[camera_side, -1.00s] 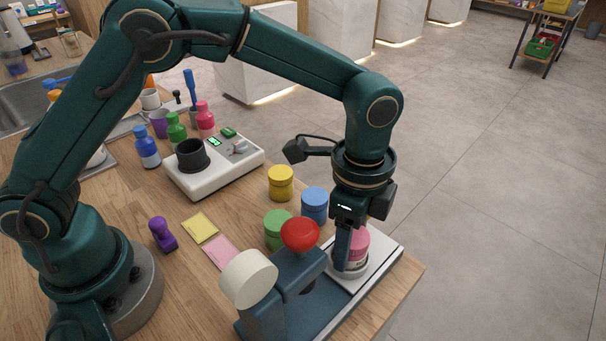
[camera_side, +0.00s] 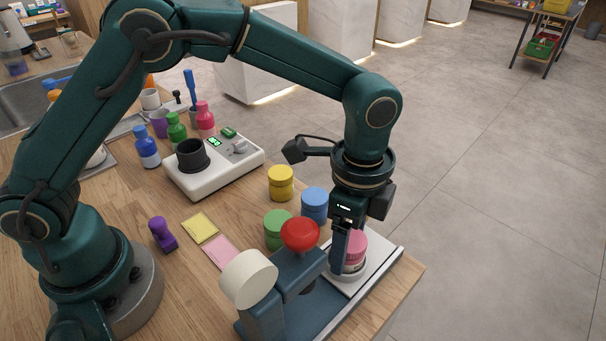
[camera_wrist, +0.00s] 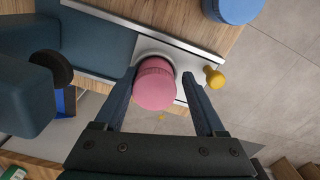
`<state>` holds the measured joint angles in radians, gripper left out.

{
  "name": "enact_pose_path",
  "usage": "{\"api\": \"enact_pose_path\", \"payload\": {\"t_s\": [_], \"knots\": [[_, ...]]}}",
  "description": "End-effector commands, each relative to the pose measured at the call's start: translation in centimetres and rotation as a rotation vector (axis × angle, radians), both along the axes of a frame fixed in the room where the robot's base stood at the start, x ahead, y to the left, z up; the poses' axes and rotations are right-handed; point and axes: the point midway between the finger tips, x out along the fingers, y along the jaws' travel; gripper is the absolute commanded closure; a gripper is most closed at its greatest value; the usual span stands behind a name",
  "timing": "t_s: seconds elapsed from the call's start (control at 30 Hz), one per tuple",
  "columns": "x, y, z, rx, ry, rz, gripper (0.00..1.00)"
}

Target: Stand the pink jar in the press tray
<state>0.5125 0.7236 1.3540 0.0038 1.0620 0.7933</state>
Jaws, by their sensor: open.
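The pink jar (camera_side: 354,248) stands upright in the ring of the press tray (camera_side: 380,262), on the white plate at the front right of the counter. The wrist view shows the jar's pink lid (camera_wrist: 155,84) from above, with the pale plate (camera_wrist: 204,64) around it. My gripper (camera_side: 343,258) is open around the jar. In the wrist view my gripper (camera_wrist: 158,88) has one finger on each side of the jar. The left finger looks close to the jar and a gap shows at the right finger. In the side view a finger hides part of the jar.
The press (camera_side: 268,300) with a red knob (camera_side: 300,234) and cream wheel (camera_side: 248,279) stands left of the jar. Blue (camera_side: 314,205), green (camera_side: 277,230) and yellow (camera_side: 281,184) jars stand behind.

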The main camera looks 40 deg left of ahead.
Motion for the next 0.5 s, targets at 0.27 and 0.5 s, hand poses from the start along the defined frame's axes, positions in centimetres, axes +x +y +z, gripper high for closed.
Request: {"api": "enact_pose_path", "payload": {"t_s": [0.27,0.5], "knots": [[0.0,-0.3,5.0,-0.009,-0.002,0.001,0.14],[0.1,-0.2,9.4,-0.007,-0.002,0.0,0.14]]}}
